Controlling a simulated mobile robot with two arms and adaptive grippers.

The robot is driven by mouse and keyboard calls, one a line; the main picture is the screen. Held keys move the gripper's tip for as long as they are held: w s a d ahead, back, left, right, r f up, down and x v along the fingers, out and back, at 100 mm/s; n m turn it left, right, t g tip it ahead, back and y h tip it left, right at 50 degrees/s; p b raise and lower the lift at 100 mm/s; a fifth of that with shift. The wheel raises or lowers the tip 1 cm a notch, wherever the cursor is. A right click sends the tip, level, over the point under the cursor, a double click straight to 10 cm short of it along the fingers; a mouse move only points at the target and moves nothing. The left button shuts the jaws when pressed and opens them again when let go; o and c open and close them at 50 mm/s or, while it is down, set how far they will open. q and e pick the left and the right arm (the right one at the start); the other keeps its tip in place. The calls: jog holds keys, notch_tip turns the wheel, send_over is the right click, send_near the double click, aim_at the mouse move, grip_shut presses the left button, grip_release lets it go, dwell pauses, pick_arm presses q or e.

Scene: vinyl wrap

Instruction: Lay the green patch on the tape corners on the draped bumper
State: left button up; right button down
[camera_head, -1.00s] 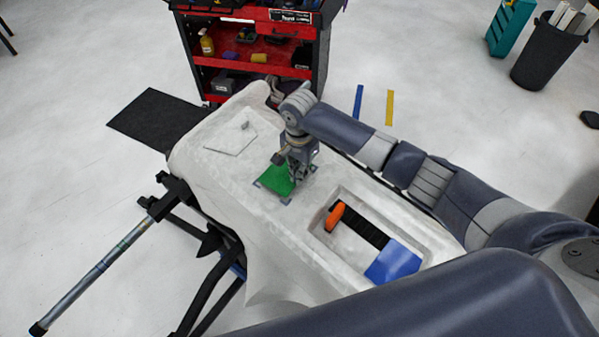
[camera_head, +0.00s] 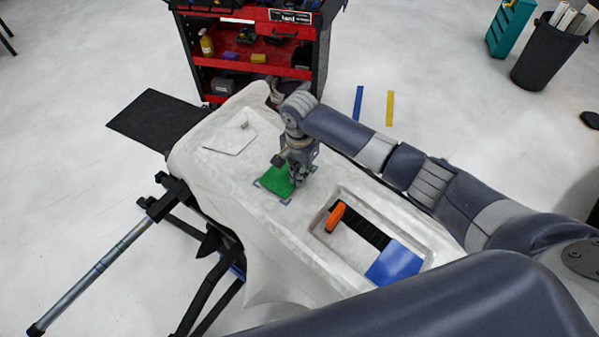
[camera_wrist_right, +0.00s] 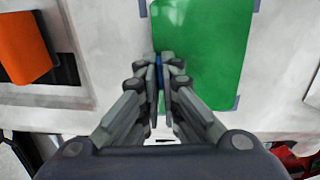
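The green patch (camera_head: 276,182) lies over the draped bumper (camera_head: 215,175), with grey-blue tape corners at its edges. A tape corner (camera_head: 285,201) shows at its near edge. In the right wrist view the patch (camera_wrist_right: 205,45) looks flat, with tape corners (camera_wrist_right: 236,103) just outside it. My right gripper (camera_head: 297,178) is at the patch's right side in the head view. In the wrist view its fingertips (camera_wrist_right: 161,62) are close together at the patch's edge, with a small blue piece between them. Whether the patch touches the cloth everywhere is hidden. My left gripper is not in view.
A recess in the bumper holds an orange-handled tool (camera_head: 335,216) and a blue sheet (camera_head: 394,262). A red tool cart (camera_head: 255,70) stands behind. A black mat (camera_head: 160,122) lies on the floor at left. A white pentagonal sheet (camera_head: 230,138) lies farther along the bumper.

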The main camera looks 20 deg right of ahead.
jog(key=shift+f, duration=0.45)
jog(key=shift+s+f+p, duration=0.15)
jog(key=shift+p, duration=0.25)
dwell(2.1)
jog(key=c, duration=1.7)
grip_release()
jog(key=shift+r, duration=0.35)
notch_tip(320, 180, up, 12)
jog(key=shift+f, duration=0.25)
